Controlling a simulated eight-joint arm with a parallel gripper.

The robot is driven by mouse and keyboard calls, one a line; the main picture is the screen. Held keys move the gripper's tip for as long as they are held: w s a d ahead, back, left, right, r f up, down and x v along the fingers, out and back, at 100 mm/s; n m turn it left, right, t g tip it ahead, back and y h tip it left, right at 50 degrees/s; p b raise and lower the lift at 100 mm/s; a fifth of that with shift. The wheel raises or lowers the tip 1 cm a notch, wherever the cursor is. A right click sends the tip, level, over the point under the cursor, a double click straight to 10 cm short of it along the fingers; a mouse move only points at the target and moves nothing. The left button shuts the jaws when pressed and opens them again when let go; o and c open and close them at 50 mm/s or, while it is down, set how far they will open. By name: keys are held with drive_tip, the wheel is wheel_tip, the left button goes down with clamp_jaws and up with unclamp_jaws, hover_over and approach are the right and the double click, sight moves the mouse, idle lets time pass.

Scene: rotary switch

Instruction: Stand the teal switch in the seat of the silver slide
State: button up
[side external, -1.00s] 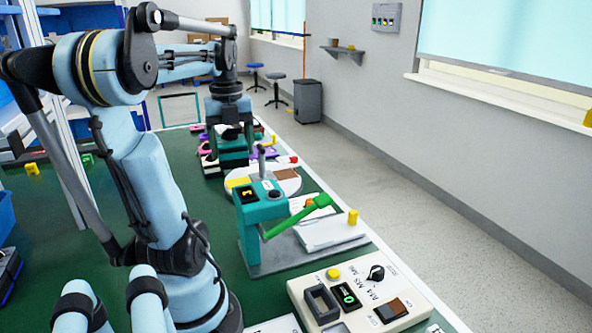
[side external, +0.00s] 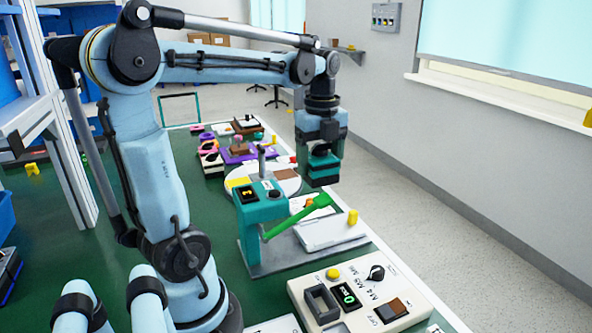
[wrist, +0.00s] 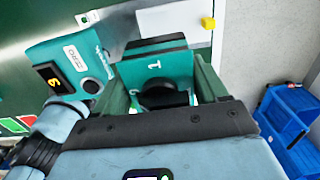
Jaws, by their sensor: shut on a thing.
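My gripper (side external: 322,172) hangs in the air beyond the teal press, above the table's right edge. In the wrist view its dark green jaws (wrist: 163,90) are shut on the teal switch (wrist: 153,67), a teal block marked 1 with a dark round part. The switch's underside is hidden. The silver slide appears to be the pale plate (side external: 330,231) with a yellow knob (side external: 352,217), right of the press. Part of it shows in the wrist view (wrist: 172,22), apart from the held switch. I cannot make out its seat.
The teal press (side external: 262,205) with its green lever (side external: 295,217) stands beside the slide. A round turntable (side external: 285,182) lies behind it. A control box (side external: 360,293) with a yellow button is nearer the camera. Several coloured parts (side external: 240,152) lie at the far end.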

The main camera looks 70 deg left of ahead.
drive_tip(key=shift+f, duration=7.3)
drive_tip(key=o, duration=1)
drive_tip(key=shift+r, duration=0.15)
wheel_tip(320, 180, up, 12)
drive_tip(key=shift+f, duration=0.1)
wheel_tip(320, 180, down, 12)
drive_tip(key=shift+f, duration=0.1)
drive_tip(key=shift+r, duration=0.3)
